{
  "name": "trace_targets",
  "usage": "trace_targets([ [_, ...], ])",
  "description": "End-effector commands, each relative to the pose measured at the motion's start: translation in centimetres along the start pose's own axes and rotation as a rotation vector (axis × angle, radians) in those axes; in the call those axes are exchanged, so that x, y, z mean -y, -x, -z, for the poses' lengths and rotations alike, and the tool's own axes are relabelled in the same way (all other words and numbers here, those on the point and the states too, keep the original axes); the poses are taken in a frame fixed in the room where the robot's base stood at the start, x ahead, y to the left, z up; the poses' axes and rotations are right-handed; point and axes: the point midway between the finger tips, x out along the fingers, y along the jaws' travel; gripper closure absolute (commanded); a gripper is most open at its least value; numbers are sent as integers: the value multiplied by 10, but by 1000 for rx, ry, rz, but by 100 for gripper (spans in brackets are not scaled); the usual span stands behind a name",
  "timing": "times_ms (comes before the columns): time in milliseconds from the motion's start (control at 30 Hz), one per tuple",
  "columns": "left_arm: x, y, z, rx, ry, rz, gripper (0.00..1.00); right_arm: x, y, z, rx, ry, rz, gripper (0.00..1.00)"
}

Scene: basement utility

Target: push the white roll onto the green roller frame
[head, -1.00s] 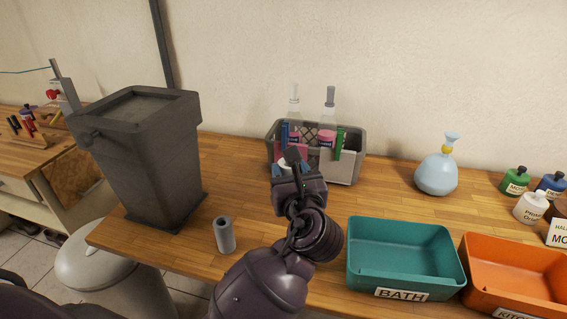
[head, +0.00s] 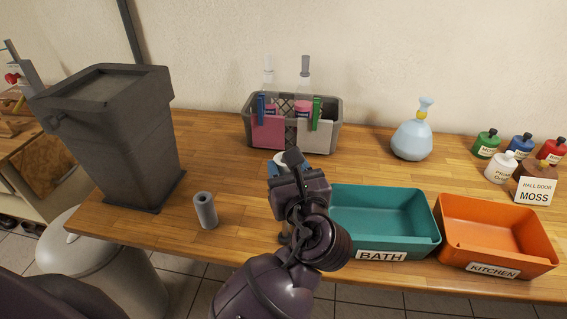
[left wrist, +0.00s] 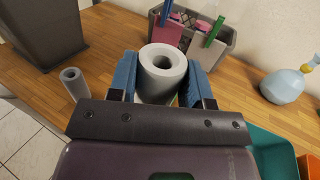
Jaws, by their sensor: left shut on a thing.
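The white roll (left wrist: 162,72) stands upright, its hollow end facing up, between the blue fingers of my left gripper (left wrist: 161,80) in the left wrist view. The gripper is shut on it. In the head view my left gripper (head: 288,166) is in front of the grey caddy, and only the roll's top (head: 283,158) shows past the wrist. My right gripper is not in view.
The grey caddy (head: 336,128) holds bottles. A grey roll (head: 205,210) stands at left near a tall dark bin (head: 120,140). A teal BATH tray (head: 415,243) and orange KITCHEN tray (head: 480,250) lie right. A blue flask (head: 411,142) stands behind them; bare wood lies between.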

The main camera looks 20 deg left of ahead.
Motion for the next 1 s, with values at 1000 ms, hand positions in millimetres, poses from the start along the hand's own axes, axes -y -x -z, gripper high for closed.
trace_targets([
  [1000, 0, 0, 44, 0, -1, 0, 78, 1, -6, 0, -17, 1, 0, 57],
])
